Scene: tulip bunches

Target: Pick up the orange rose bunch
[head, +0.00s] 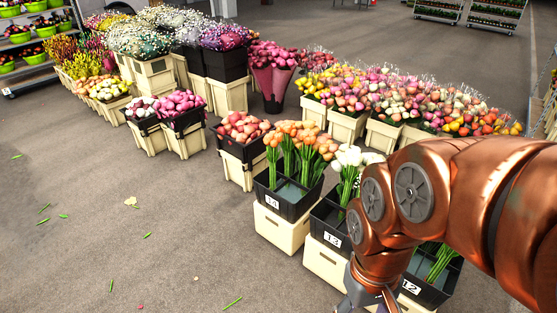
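Orange flower bunches (302,136) with green stems stand upright in a black crate (290,210) marked 14, on a cream box, near the middle of the head view. They look like tulips or roses; I cannot tell which. My gripper (368,301) is at the bottom edge, below and to the right of the orange bunches and apart from them. It is mostly cut off by the frame, so its fingers and opening do not show clearly.
White flowers (352,158) stand in the crate marked 13, partly behind my arm. Coral flowers (242,127) stand behind the orange ones. More flower crates line the back. The floor (130,240) at left is open.

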